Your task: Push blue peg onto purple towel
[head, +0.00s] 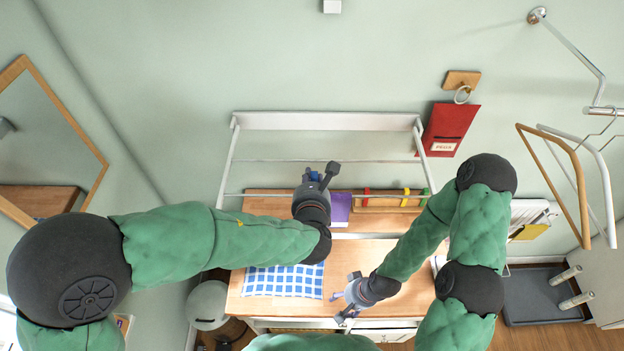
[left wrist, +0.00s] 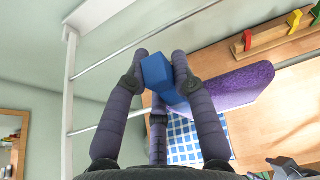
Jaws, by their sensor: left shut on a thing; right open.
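The blue peg (left wrist: 157,72) is a block held between the fingers of my left gripper (left wrist: 160,62) in the left wrist view. In the head view my left gripper (head: 320,178) is raised over the back of the desk, at the shelf's left part. The purple towel (head: 339,208) lies on the raised wooden shelf just right of that gripper. It also shows in the left wrist view (left wrist: 232,88), beyond and to the right of the peg. My right gripper (head: 349,296) is open and empty above the desk's front part.
A wooden rack (head: 378,202) with red, yellow and green pieces stands right of the towel. A blue checked cloth (head: 284,280) lies on the desk (head: 367,257). White rails (head: 330,161) run along the wall behind. A red pouch (head: 447,129) hangs at right.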

